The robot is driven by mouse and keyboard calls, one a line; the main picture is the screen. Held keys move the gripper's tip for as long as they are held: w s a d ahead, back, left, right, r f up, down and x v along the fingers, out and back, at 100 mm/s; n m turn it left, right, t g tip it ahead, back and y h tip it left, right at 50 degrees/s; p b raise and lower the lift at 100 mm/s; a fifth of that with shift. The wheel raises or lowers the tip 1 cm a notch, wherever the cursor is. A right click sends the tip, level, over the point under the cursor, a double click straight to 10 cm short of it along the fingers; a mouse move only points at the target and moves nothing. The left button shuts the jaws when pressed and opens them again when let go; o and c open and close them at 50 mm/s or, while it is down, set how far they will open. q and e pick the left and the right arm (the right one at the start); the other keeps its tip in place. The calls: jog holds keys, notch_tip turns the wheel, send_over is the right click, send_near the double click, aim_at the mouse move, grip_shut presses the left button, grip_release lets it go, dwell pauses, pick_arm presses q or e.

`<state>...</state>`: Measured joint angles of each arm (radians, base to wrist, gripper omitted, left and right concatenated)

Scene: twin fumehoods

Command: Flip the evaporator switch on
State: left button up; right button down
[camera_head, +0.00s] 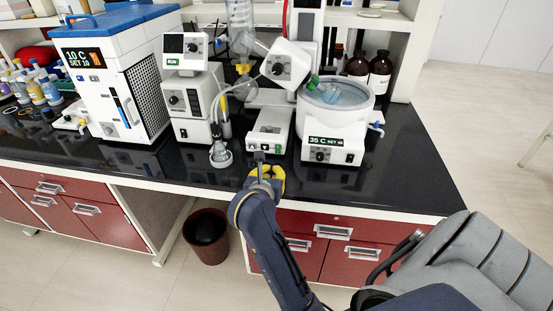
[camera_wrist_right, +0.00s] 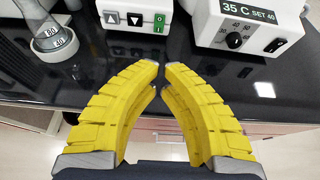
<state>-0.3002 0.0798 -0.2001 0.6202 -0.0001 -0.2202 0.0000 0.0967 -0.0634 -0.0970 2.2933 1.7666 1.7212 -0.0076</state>
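The rotary evaporator's small white control box (camera_head: 268,130) stands near the bench's front edge. In the right wrist view its front panel shows two arrow buttons (camera_wrist_right: 123,20) and a green rocker switch (camera_wrist_right: 158,23) marked 0 and I. I cannot tell which way the rocker is tipped. My right gripper (camera_head: 262,162) has yellow fingers and is just in front of and below this panel. In the right wrist view the gripper (camera_wrist_right: 161,67) has its fingertips nearly together, with nothing between them, apart from the switch. My left gripper is not in view.
The white water bath (camera_head: 334,130), reading 35 C SET 40, stands right of the box, with its own dark switch (camera_wrist_right: 276,47). A chiller (camera_head: 110,80) stands further left. The black bench top (camera_head: 400,175) is clear at right.

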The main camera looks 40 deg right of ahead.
jog(key=shift+w+d+f, duration=0.1)
jog(key=shift+w+f, duration=0.25)
send_near(278, 154)
jog(key=x, duration=0.4)
jog(key=shift+d+f, duration=0.25)
jog(key=shift+f, duration=0.1)
jog(key=shift+w+d+f, duration=0.1)
jog(key=shift+w+d, duration=0.45)
jog(key=shift+w, duration=0.1)
jog(key=shift+w+d+f, duration=0.35)
jog(key=shift+w+d, duration=0.05)
jog(key=shift+d, duration=0.05)
jog(key=shift+r, duration=0.15)
